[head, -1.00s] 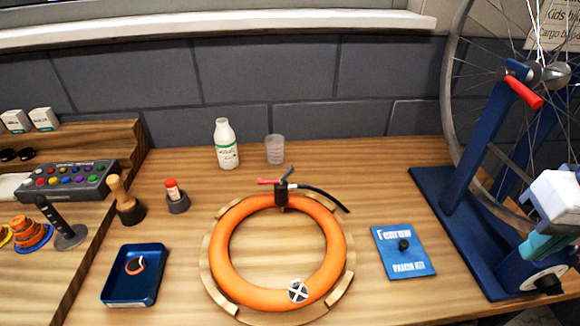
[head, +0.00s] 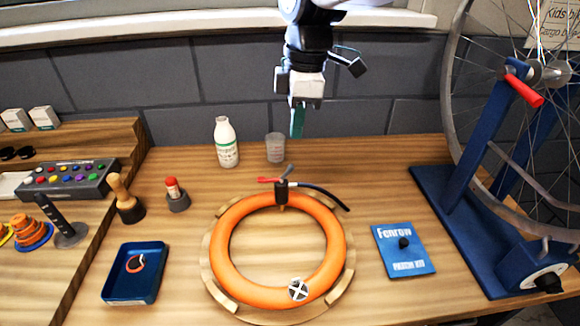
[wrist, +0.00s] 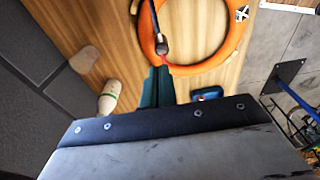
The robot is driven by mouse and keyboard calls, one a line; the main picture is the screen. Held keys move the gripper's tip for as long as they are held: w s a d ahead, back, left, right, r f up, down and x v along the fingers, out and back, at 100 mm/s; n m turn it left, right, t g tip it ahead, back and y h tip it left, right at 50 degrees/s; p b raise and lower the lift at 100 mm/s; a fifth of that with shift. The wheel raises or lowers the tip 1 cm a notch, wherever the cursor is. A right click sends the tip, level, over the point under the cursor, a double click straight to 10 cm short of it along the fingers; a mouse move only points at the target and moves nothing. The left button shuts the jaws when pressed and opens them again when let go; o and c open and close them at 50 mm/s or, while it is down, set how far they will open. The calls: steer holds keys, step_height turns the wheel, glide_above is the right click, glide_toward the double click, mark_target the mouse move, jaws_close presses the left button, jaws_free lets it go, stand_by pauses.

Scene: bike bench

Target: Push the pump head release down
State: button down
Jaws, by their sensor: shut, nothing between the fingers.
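The pump head (head: 282,190) is a small black piece at the back of the orange inner tube (head: 222,254), with a red part on its left, a raised grey lever (head: 287,173) and a black hose (head: 325,197) to the right. My gripper (head: 298,133) hangs above and behind it, fingers down, shut and empty, apart from it. In the wrist view, my green fingers (wrist: 158,75) end close to the pump head (wrist: 161,46) in the picture; the gap in depth is hard to judge there.
A white bottle (head: 226,143) and a clear cup (head: 275,147) stand at the back. A blue tray (head: 112,296), a blue patch kit (head: 385,236) and a wheel stand (head: 450,238) flank the tube on its wooden ring (head: 207,270). Bare bench lies between them.

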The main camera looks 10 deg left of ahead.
mark_target(293, 166)
stand_by(0.3)
steer(key=shift+a+f, duration=0.15)
steer(key=shift+f, duration=1.6)
steer(key=shift+a+f, duration=0.15)
steer(key=shift+f, duration=1.65)
step_height(293, 166, down, 2)
steer(key=shift+s+f, duration=0.1)
steer(key=shift+f, duration=0.1)
steer(key=shift+r, duration=0.2)
steer(key=d, duration=0.2)
steer(key=d+r, duration=0.1)
steer(key=shift+w, duration=0.4)
